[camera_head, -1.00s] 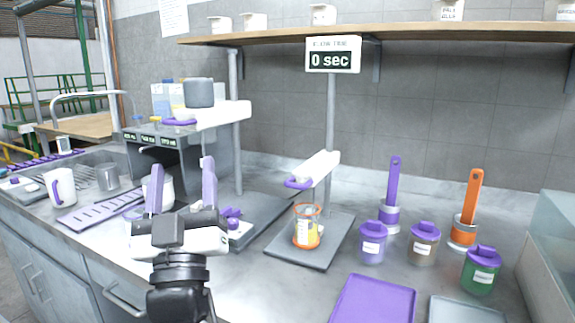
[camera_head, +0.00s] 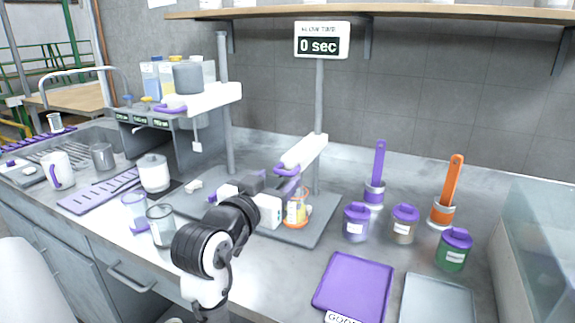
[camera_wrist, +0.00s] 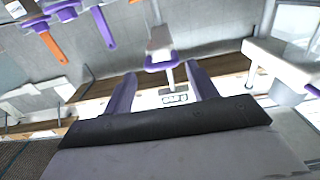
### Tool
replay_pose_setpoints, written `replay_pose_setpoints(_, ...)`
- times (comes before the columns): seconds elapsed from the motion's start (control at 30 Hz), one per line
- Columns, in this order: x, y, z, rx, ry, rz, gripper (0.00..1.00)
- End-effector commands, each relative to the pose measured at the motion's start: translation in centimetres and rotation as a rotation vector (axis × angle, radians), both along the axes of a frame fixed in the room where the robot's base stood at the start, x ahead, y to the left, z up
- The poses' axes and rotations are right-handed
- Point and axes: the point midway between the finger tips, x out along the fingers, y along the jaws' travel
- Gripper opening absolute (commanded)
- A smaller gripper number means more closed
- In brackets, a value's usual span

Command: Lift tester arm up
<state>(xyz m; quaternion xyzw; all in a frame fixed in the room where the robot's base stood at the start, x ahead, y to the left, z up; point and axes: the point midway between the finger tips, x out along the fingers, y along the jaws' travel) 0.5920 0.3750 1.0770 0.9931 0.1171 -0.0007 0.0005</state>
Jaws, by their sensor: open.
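The tester arm (camera_head: 306,153) is a white bar with a purple handle (camera_head: 287,171), on a stand under a "0 sec" display. It slopes down toward me above an orange-rimmed glass (camera_head: 296,212) on the stand's base. My gripper (camera_head: 285,186) is in front of and close to the handle, partly covering the glass. In the wrist view the tester arm (camera_wrist: 160,38) and its purple handle lie beyond and between the two spread purple fingers of my gripper (camera_wrist: 161,72). The gripper is open and holds nothing. I cannot tell whether a finger touches the handle.
A second stand with a white arm (camera_head: 215,97) and grey pot is to the left. Purple and orange brushes (camera_head: 378,165) and lidded jars (camera_head: 404,225) are to the right. A purple tray (camera_head: 352,288) lies in front.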

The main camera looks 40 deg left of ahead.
Motion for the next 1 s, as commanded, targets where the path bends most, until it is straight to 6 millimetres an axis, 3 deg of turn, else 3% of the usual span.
replay_pose_setpoints(0.1,2.4,0.5,0.2,-0.001,0.001,-0.001,0.58)
replay_pose_setpoints(0.3,5.0,1.2,0.1,0.0,0.0,0.0,0.58)
replay_pose_setpoints(0.73,5.9,1.4,0.0,0.001,-0.001,0.001,0.58)
replay_pose_setpoints(1.0,5.9,1.4,0.0,0.001,-0.001,0.0,0.22)
